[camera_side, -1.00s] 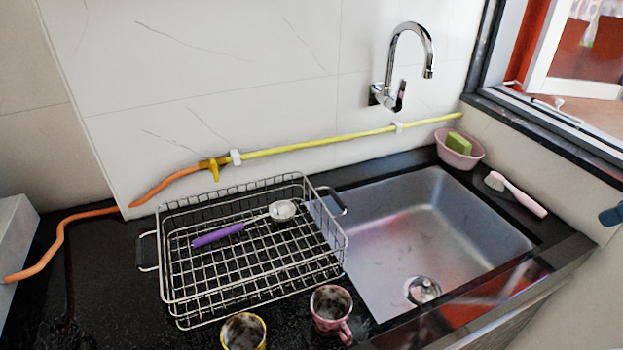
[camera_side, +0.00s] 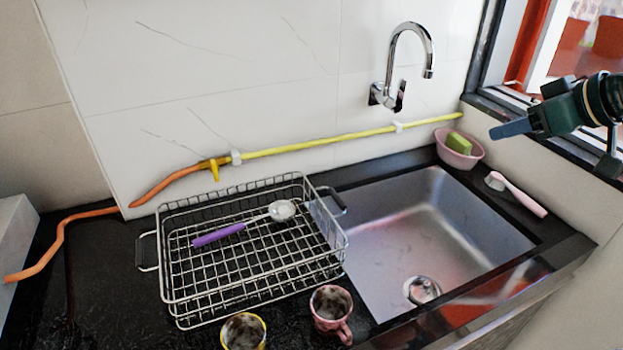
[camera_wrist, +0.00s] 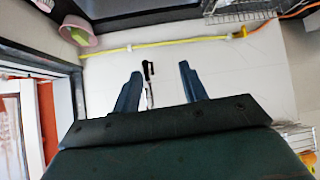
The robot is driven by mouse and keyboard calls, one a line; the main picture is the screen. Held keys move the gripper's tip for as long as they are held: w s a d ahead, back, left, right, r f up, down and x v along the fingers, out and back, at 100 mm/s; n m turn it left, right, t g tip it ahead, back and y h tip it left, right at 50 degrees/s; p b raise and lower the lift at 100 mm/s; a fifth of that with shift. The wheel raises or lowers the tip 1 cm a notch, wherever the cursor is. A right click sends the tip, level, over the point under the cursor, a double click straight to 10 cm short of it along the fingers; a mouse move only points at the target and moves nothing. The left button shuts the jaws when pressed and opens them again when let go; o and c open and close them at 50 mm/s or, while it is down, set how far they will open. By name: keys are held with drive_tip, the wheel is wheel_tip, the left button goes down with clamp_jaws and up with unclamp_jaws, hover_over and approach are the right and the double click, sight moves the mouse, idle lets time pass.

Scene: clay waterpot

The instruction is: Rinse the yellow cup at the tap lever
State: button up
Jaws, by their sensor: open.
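The yellow cup (camera_side: 243,332) stands on the dark counter at the bottom of the side view, cut off by the frame edge, with a dirty-looking inside. The tap (camera_side: 408,55) is on the tiled wall above the sink, and its lever (camera_side: 399,95) sits at the base of the spout. My gripper (camera_side: 500,131) is at the right of the side view, high by the window, far from the cup. In the wrist view my gripper (camera_wrist: 160,85) shows two fingers apart with nothing held between them. The tap also shows between them in the wrist view (camera_wrist: 148,75).
A pink cup (camera_side: 331,313) stands right of the yellow cup. A wire rack (camera_side: 250,275) holds a purple-handled ladle (camera_side: 220,234). The sink (camera_side: 440,225) is empty. A pink bowl with a green sponge (camera_side: 459,150) and a pink brush (camera_side: 518,195) lie near the window.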

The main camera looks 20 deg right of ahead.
drive_tip(key=w+d+f+t, duration=0.1)
drive_tip(key=w+t, duration=0.1)
drive_tip(key=w, duration=0.6)
drive_tip(key=w+f+t, duration=0.2)
drive_tip(key=w, duration=0.5)
drive_tip(key=m+t+h, duration=0.1)
drive_tip(key=t, duration=0.3)
approach(402, 91)
drive_tip(key=s, duration=0.2)
drive_tip(key=shift+w, duration=0.15)
drive_tip(key=shift+w, duration=0.15)
drive_tip(key=shift+w, duration=6.75)
clamp_jaws()
